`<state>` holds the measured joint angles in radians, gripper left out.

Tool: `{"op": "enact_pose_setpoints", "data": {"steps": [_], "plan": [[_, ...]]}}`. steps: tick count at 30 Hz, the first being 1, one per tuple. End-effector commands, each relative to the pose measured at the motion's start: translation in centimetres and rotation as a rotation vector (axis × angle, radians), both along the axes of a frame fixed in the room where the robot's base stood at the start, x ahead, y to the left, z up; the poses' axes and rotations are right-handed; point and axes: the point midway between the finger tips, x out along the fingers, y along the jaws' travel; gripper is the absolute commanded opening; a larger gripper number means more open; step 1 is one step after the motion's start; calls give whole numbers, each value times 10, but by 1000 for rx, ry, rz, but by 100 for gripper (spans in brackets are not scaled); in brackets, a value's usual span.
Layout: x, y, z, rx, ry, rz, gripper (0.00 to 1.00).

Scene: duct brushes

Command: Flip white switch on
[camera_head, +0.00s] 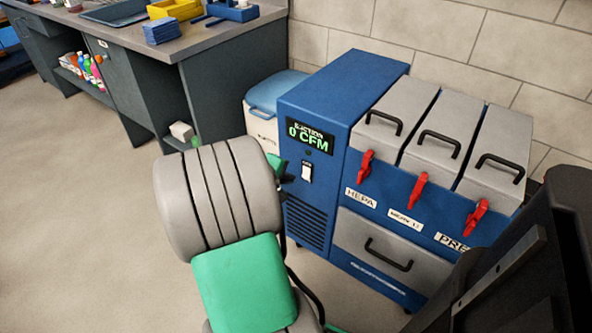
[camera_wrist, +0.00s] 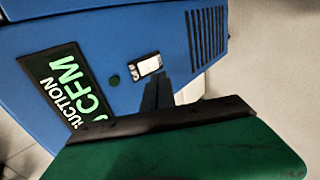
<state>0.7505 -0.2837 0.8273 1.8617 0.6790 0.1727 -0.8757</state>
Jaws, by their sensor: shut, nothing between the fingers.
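The white switch (camera_head: 306,172) is on the front of a blue machine (camera_head: 338,88), just below its display. In the wrist view the switch (camera_wrist: 149,65) is a small white rocker in a dark frame, with a green round spot beside it. My gripper (camera_head: 289,179) is mostly hidden behind my arm in the head view; its dark tip shows just left of the switch. In the wrist view my gripper (camera_wrist: 160,82) is shut and empty, its fingertips close to the switch. I cannot tell whether they touch it.
The display (camera_head: 310,136) reads 0 CFM. Right of it are grey lids with handles and red latches (camera_head: 419,192), above a grey drawer (camera_head: 385,250). A white bin with a blue lid (camera_head: 278,92) stands behind left. A workbench (camera_head: 185,42) is at the back left; open floor lies left.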

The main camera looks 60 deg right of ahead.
Motion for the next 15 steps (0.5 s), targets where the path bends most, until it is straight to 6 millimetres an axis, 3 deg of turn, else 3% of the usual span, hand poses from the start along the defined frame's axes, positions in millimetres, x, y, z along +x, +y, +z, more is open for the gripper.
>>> {"op": "enact_pose_setpoints", "data": {"steps": [1, 6, 15], "plan": [[3, 9, 13, 0, -1, 6, 0], [8, 35, 36, 0, 0, 4, 0], [9, 49, 45, 1, 1, 0, 0]]}}
